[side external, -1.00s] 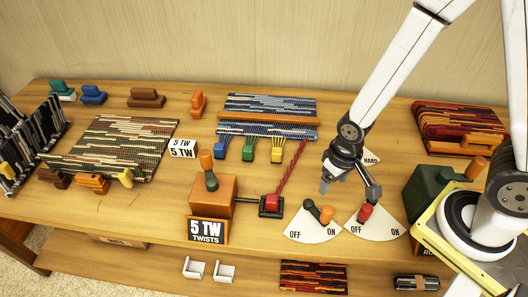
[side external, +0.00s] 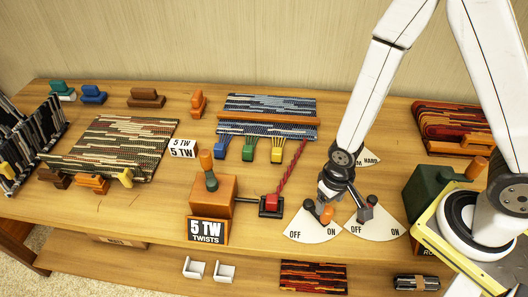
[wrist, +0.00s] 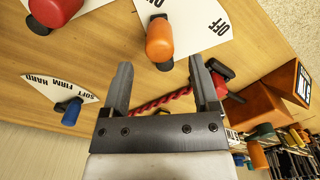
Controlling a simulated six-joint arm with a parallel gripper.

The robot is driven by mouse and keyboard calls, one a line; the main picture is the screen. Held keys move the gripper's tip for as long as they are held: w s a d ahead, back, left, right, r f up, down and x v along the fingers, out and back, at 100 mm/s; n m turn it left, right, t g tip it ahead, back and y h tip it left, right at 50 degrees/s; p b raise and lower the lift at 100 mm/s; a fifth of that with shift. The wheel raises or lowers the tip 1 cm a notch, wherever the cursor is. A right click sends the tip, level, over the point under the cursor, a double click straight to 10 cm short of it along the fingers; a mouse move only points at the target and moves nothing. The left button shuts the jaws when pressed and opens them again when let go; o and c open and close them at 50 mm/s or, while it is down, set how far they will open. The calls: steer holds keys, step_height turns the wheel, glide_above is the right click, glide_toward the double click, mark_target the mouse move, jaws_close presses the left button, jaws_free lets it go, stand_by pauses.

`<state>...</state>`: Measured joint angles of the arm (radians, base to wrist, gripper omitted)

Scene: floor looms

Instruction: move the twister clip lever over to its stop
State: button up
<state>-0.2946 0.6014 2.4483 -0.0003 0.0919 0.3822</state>
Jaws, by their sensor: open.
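An orange-knobbed lever (side external: 326,215) with a dark end stands on a white OFF/ON dial (side external: 297,231), right of the orange twister box (side external: 213,200). No label by it names the twister clip, so I cannot be sure this is the task's lever. The box's red cord (side external: 291,169) runs to a black and red clip (side external: 270,205). My gripper (side external: 346,208) is open over the dials, partly covering the red lever. In the wrist view, the orange knob (wrist: 160,42) appears between and just beyond my open fingertips (wrist: 160,64); nothing is held.
A second OFF/ON dial (side external: 374,231) stands close on the right; its red knob (wrist: 55,10) shows in the wrist view. A SOFT/FIRM/HARD dial (wrist: 55,92) with a blue knob is also near. A dark green box (side external: 432,192) stands further right.

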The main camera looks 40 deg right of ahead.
mark_target(328, 209)
steer(key=shift+f, duration=3)
jaws_close()
